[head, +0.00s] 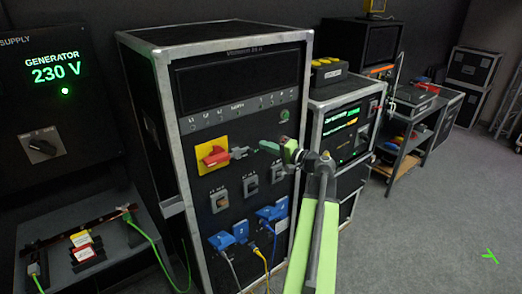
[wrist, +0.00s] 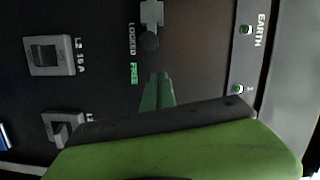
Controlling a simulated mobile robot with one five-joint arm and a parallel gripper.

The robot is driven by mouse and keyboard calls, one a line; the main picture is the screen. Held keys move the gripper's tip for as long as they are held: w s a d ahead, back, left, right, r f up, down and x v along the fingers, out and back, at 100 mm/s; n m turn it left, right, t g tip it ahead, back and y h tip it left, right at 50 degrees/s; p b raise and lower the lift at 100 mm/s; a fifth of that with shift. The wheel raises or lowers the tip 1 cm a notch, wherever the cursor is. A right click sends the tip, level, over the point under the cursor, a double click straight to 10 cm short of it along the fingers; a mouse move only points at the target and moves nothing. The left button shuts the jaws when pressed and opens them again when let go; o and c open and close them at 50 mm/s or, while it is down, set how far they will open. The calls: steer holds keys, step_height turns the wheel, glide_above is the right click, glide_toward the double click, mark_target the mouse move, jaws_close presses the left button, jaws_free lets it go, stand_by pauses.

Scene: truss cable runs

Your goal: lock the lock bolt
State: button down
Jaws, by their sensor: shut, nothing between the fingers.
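The lock bolt (head: 240,153) is a small grey part on the front of the black rack, just right of the red rotary switch (head: 213,156) on its yellow plate. In the wrist view the bolt shows as a dark round knob (wrist: 150,41) at a light grey bracket (wrist: 151,13). The words LOCKED and FREE stand beside it, with FREE in green. My gripper (head: 264,145) is shut and empty, to the right of the bolt in the head view. In the wrist view its green fingertips (wrist: 160,76) are close to the knob, with a visible gap.
Grey breaker switches (head: 250,185) and blue sockets with cables (head: 272,213) sit below on the rack (head: 150,110). A generator panel (head: 45,90) stands left. A second rack (head: 345,130) and a bench (head: 405,140) stand right.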

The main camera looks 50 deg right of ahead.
steer(key=s+d, duration=0.1)
steer(key=s, duration=0.9)
steer(key=shift+s+d+r, duration=0.15)
steer(key=shift+d+r, duration=0.2)
steer(key=w+a+f+n+g+y, duration=0.25)
steer(key=w+a+f, duration=0.25)
steer(key=a, duration=0.4)
steer(key=w+a+f+n+g+y, duration=0.15)
steer(key=w+a+f+g, duration=0.3)
steer(key=a, duration=0.45)
steer(key=w+a+f+n+g+y, duration=0.1)
steer(key=w+a+f+n+g, duration=0.25)
steer(key=a, duration=0.65)
steer(key=a+f+n+g+h, duration=0.3)
steer(key=a+f, duration=0.2)
steer(key=a, duration=0.7)
steer(key=s+a+f+n+g+h, duration=0.1)
steer(key=a+f+n+g+h, duration=0.2)
steer(key=a, duration=0.9)
steer(key=shift+s+f+n+g+h, duration=0.3)
steer(key=shift+f+n+g, duration=0.2)
steer(key=shift+f, duration=0.35)
steer(key=c, duration=2.2)
jaws_free()
